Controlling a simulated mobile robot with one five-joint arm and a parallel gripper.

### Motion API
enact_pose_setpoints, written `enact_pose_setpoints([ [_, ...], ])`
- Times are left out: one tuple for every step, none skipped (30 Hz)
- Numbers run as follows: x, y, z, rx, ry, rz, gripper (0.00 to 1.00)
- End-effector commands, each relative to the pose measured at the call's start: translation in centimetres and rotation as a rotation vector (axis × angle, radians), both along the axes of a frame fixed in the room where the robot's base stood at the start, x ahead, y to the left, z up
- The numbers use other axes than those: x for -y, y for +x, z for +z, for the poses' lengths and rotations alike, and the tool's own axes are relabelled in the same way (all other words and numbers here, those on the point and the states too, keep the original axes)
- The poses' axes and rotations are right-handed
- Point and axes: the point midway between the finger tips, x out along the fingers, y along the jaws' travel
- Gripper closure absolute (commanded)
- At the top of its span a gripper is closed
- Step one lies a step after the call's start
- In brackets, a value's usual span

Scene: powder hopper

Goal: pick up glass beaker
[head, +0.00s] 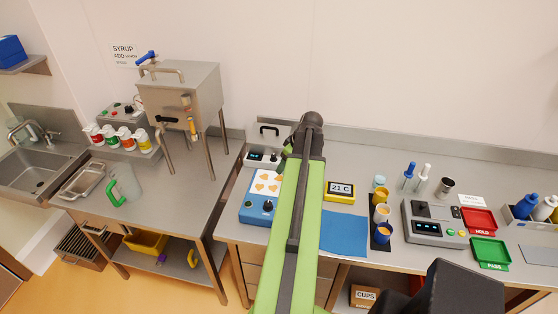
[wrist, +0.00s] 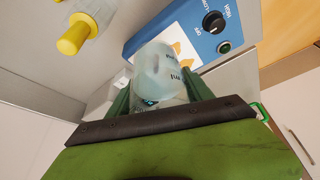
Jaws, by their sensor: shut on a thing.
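The glass beaker (wrist: 157,72) is clear and pale, with dark printed markings, in the middle of the wrist view. My gripper (wrist: 160,88) has a green finger on each side of it and is shut on it. The beaker's lower part is hidden by the dark edge of my gripper. In the head view my arm reaches over the right bench, and its end hides the beaker. I cannot tell how far the beaker is from the bench top.
A blue device (head: 258,209) with a knob stands beside my arm and shows close in the wrist view (wrist: 195,30). A steel hopper (head: 180,100) stands on the left bench.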

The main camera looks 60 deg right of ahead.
Motion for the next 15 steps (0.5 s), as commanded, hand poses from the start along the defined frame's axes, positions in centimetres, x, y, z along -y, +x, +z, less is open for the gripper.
enact_pose_setpoints([
  [0.0,-0.5,0.6,0.000,0.000,-0.001,0.94],
  [0.0,-0.8,0.8,0.001,0.000,0.000,0.94],
  [0.0,-1.1,0.9,0.001,0.000,0.000,0.94],
  [0.0,-1.3,1.0,0.001,0.000,0.000,0.94],
  [0.1,-1.5,1.2,0.001,0.000,-0.001,0.94],
  [0.1,-1.8,1.3,0.001,0.000,-0.001,0.94],
  [0.1,-2.0,1.4,0.001,0.000,-0.001,0.94],
  [0.1,-2.2,1.5,0.001,0.000,-0.001,0.94],
  [0.1,-2.3,1.6,0.001,0.000,0.000,0.94],
  [0.1,-2.5,1.6,0.000,0.000,0.000,0.94],
  [0.1,-2.6,1.7,0.000,0.000,0.001,0.94],
  [0.1,-2.7,1.8,0.000,0.001,0.001,0.94],
  [0.2,-2.8,1.8,0.000,0.001,0.001,0.94],
  [0.2,-2.9,1.8,0.000,0.001,0.001,0.94],
  [0.2,-3.0,1.9,0.000,0.001,0.001,0.94],
])
